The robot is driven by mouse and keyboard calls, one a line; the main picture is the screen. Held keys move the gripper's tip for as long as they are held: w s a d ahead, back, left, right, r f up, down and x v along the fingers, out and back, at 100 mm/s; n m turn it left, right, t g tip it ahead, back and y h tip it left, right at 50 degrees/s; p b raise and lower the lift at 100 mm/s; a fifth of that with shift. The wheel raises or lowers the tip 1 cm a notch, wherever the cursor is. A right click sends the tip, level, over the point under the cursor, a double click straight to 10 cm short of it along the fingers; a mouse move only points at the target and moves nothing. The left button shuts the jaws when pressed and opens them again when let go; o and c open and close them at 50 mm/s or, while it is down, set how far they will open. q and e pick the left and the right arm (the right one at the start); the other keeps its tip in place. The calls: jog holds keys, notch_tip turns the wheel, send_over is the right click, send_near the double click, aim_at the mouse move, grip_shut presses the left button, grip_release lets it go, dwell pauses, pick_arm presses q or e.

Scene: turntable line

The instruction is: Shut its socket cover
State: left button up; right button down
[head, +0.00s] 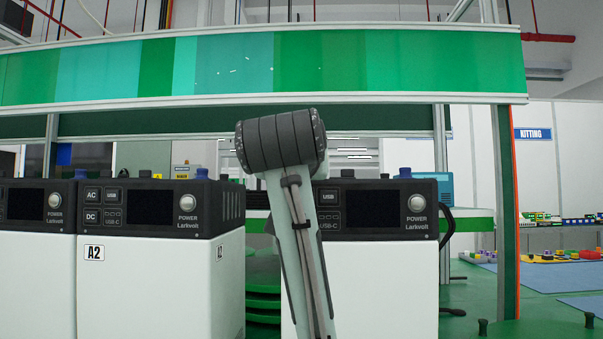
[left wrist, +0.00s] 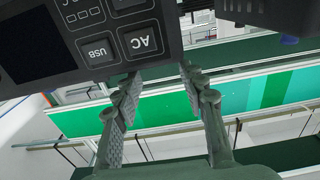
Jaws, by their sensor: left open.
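Several white power stations with dark front panels stand in a row in the head view: the A2 unit (head: 159,285) and one right of it (head: 385,285), partly behind my arm. In the left wrist view, turned upside down, a panel shows an AC cover (left wrist: 142,40) and a USB cover (left wrist: 97,50), with further covers cut by the top edge. The AC and USB covers look flush. My left gripper (left wrist: 157,73) is open and empty, its fingertips by the panel's edge near the AC cover; contact is unclear. It is hidden in the head view.
Another dark unit (left wrist: 262,14) is close on the other side of the gripper. A green overhead beam (head: 370,65) spans the stations, with posts at its sides. A narrow gap with green stacked parts (head: 263,285) separates the two stations.

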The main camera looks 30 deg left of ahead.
pick_arm(q)
jog(key=x, duration=0.6)
jog(key=shift+w+a, duration=0.3)
jog(key=shift+w, duration=0.1)
pick_arm(e)
jog(key=shift+f, duration=0.8)
pick_arm(q)
jog(key=shift+c, duration=0.3)
pick_arm(e)
jog(key=shift+w, duration=0.1)
pick_arm(q)
grip_shut()
pick_arm(e)
jog(key=shift+r, duration=0.2)
